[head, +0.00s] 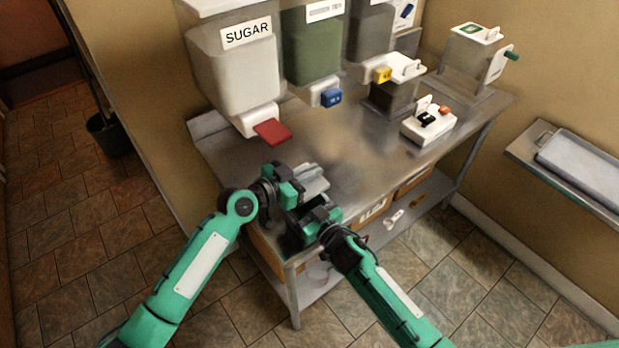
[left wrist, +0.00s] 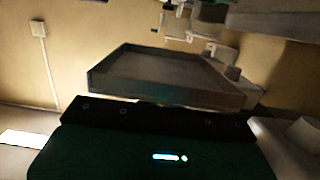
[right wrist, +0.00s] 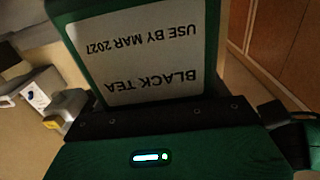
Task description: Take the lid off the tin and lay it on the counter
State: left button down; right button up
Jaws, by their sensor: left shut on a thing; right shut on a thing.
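The lid (left wrist: 170,75), a shallow dark grey tray-like piece, is gripped at its edge by my left gripper (head: 300,187). In the left wrist view its hollow side shows and no tin is seen against it. My right gripper (head: 308,220) is shut on the tin. Both grippers are close together over the counter's near left end. The grippers hide much of the tin in the head view.
The metal counter (head: 340,140) is bare in its middle. A sugar bin (head: 235,75) with a red tab (head: 272,132) and a green bin (head: 312,50) hang behind. A white switch box (head: 428,125) stands at the right. A lower shelf (head: 325,275) runs below.

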jog(key=o, duration=1.4)
